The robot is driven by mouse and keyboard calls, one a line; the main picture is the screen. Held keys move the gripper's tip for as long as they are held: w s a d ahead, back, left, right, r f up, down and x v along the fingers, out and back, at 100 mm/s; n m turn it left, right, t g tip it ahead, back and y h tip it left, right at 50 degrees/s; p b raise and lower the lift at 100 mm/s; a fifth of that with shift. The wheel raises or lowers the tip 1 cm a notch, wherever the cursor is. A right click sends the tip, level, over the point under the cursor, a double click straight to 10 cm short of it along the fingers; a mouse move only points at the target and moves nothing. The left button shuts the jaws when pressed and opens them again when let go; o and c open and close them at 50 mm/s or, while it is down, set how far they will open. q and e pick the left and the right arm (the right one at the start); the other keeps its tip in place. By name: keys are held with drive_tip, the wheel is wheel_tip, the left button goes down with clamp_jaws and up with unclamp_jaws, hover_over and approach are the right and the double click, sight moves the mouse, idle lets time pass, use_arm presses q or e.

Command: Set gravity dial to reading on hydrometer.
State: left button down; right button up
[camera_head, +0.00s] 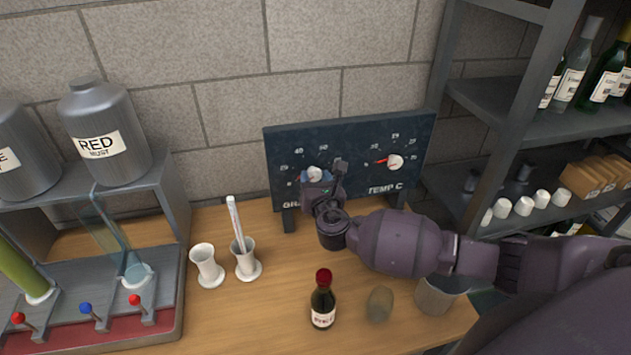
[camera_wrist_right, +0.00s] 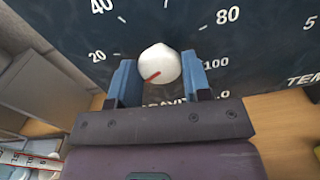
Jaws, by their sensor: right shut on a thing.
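The dark gauge board (camera_head: 352,143) stands at the back of the bench. Its white gravity dial knob (camera_head: 315,173) is at the left. My right gripper (camera_head: 324,183) reaches it from the front and is shut on it. In the right wrist view the blue fingers flank the knob (camera_wrist_right: 160,64), and its red mark points to the lower left, below the 40. The white hydrometer (camera_head: 236,219) leans upright in a white cylinder (camera_head: 247,266). Its scale (camera_wrist_right: 28,159) partly shows in the wrist view, too small to read surely. My left gripper is out of view.
The temperature dial (camera_head: 396,162) is at the board's right, its red pointer to the left. An empty white cylinder (camera_head: 206,268), a small red-capped bottle (camera_head: 323,302), a grey-green cork-like piece (camera_head: 380,304) and a grey cup (camera_head: 437,295) stand on the bench.

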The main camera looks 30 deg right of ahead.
drive_tip(key=m+b, duration=0.1)
drive_tip(key=m, duration=0.2)
drive_tip(key=shift+f+m+b, duration=0.15)
drive_tip(key=shift+m+b, duration=0.15)
drive_tip(key=shift+b, duration=0.05)
drive_tip(key=m+b, duration=0.1)
drive_tip(key=m, duration=0.2)
drive_tip(key=shift+m, duration=0.3)
drive_tip(key=m+b, duration=0.1)
drive_tip(key=m, duration=0.2)
drive_tip(key=shift+m+b, duration=0.3)
drive_tip(key=shift+m, duration=0.1)
drive_tip(key=m+b, duration=0.1)
drive_tip(key=m, duration=0.3)
drive_tip(key=shift+m, duration=1.4)
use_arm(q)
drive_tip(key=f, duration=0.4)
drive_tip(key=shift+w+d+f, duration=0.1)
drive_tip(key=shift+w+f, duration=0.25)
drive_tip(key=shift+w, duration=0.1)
use_arm(e)
drive_tip(key=shift+m, duration=0.3)
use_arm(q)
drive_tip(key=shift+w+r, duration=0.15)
